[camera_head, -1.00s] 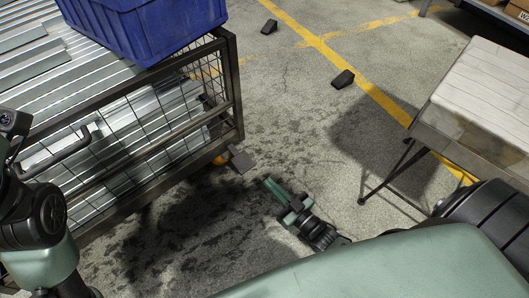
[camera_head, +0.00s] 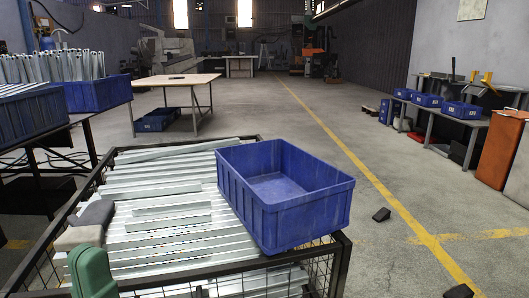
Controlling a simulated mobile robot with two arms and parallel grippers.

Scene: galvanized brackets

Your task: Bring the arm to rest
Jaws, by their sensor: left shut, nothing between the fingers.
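My right gripper is out of view.
An open, empty-looking blue bin (camera_head: 310,215) stands on the cart's right part. A blue crate of upright brackets (camera_head: 95,94) is on a table at left. A wooden-topped table (camera_head: 178,81) stands behind. The floor (camera_head: 330,125) to the right is mostly clear.

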